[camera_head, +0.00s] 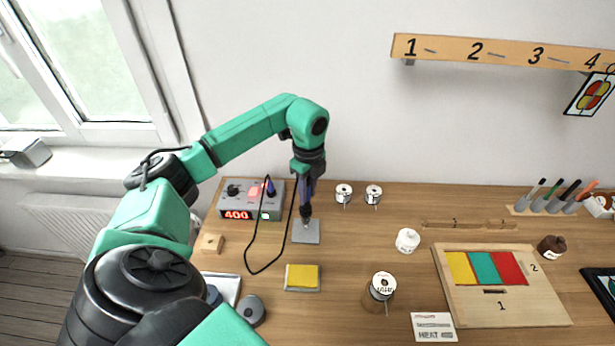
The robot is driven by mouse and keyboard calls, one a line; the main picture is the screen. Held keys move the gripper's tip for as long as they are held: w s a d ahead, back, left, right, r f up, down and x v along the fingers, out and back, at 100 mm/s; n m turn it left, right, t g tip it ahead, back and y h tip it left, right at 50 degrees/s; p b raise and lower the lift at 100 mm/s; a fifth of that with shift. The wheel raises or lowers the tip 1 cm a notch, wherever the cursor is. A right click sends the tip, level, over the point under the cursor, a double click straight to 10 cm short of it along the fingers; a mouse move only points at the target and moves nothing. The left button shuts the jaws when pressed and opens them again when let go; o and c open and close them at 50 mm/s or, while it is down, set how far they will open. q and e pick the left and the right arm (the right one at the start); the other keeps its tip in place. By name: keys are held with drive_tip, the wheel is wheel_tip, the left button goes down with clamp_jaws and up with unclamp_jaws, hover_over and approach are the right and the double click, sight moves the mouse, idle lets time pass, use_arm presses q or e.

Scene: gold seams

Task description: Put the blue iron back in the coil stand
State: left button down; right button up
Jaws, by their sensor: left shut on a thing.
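My left gripper (306,198) points down at the back left of the table and is shut on the blue iron (311,187). Only a little blue of the handle shows beside the dark fingers; the rest is hidden. A grey square plate (306,238), which looks like the base of the coil stand, lies right below the gripper. A dark narrow part stands over this plate; I cannot tell iron tip from coil, or whether the iron is inside the coil. A black cord (253,240) loops on the table from the grey station. My right gripper is out of view.
The station (250,200) reading 400 stands just left of the plate. A yellow sponge (302,277) lies in front of it. Two spools (343,193), a white pot (407,240), a jar (379,291) and a wooden board (510,308) stand to the right. The table's centre is mostly clear.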

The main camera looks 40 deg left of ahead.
use_arm(q)
drive_tip(key=shift+f, duration=0.25)
drive_tip(key=shift+c, duration=0.3)
unclamp_jaws()
wheel_tip(320, 180, up, 7)
drive_tip(key=p, duration=0.5)
drive_tip(key=shift+r+p, duration=0.1)
drive_tip(key=shift+p, duration=0.25)
idle(0.5)
